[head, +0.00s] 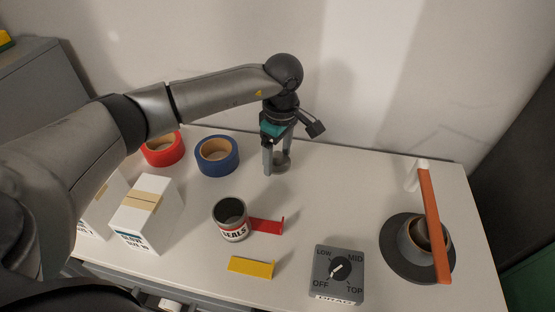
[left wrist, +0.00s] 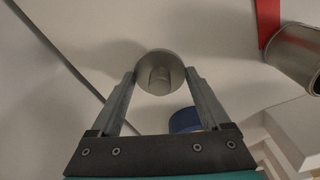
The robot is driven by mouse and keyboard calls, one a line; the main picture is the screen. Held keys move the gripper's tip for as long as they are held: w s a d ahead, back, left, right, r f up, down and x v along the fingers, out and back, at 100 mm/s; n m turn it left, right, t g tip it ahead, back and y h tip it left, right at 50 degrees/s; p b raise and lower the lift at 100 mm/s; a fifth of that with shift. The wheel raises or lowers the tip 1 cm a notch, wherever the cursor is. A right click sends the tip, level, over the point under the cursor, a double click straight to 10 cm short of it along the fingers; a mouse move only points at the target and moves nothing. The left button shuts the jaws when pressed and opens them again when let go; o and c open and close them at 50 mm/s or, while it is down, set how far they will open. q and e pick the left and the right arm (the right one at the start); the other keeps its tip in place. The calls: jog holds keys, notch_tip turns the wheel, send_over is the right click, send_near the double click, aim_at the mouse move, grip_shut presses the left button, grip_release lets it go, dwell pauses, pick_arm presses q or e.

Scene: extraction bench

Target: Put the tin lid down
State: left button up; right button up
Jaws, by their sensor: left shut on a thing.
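The tin lid is a small grey disc with a knob; it shows in the head view (head: 282,158) and in the left wrist view (left wrist: 173,62). My left gripper (head: 276,168) points down at the back middle of the bench. Its fingers, also in the left wrist view (left wrist: 160,88), are shut on the lid. The lid is at or close above the bench top; I cannot tell whether it touches. The open grey tin marked SEALS (head: 232,233) stands upright nearer the front, with no lid on it. My right gripper is not in view.
A blue tape roll (head: 228,165) and a red one (head: 163,157) lie left of the gripper. White boxes (head: 158,222) stand front left. A red piece (head: 269,226), a yellow piece (head: 250,267) and a dial box (head: 337,287) lie in front.

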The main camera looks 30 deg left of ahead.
aim_at(280, 156)
pick_arm(q)
jog(key=shift+f, duration=0.75)
jog(key=shift+f, duration=0.1)
jog(key=o, duration=1.2)
jog(key=shift+c, duration=0.2)
jog(key=shift+r, duration=0.25)
notch_tip(280, 156, up, 12)
jog(key=shift+s+d+p, duration=0.15)
jog(key=shift+d+p, duration=0.2)
